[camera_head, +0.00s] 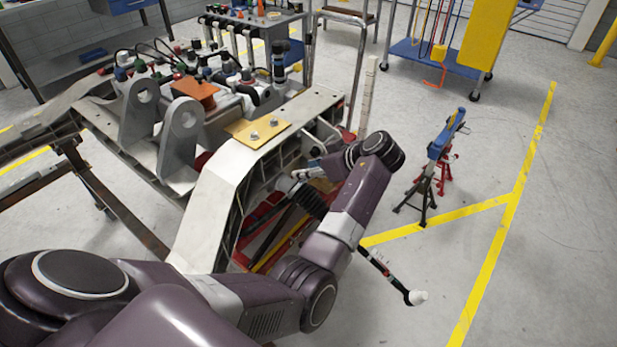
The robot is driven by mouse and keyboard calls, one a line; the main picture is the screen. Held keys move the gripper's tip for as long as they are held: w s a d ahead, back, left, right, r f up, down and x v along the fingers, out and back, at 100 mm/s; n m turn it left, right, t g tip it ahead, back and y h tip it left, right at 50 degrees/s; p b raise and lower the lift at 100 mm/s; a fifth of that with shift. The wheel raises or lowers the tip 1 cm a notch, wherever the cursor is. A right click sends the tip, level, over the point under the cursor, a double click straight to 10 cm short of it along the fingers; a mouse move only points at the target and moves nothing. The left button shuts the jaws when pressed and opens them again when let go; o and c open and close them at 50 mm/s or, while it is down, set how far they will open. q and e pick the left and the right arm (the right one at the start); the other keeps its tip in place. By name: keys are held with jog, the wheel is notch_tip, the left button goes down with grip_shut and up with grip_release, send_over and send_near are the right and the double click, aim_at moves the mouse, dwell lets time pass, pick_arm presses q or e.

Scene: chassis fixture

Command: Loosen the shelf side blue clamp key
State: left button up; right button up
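My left arm comes in from the lower left and bends up beside the chassis (205,225). Its wrist turns back toward the chassis side. My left gripper (306,176) is small in view and partly hidden against the chassis rail. I cannot tell whether its fingers are open or touch anything. A small blue part (314,163) shows beside it under the rail, but I cannot make out whether it is the clamp key. My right gripper is not in view.
A blue piece (440,140) rests on red and black stands (427,188) right of my wrist. A dark rod with a white end (417,297) sticks out below my forearm. A blue cart (410,55) stands at the back.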

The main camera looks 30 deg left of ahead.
pick_arm(q)
notch_tip(320, 180, up, 6)
jog(key=shift+r, duration=0.25)
dwell(0.5)
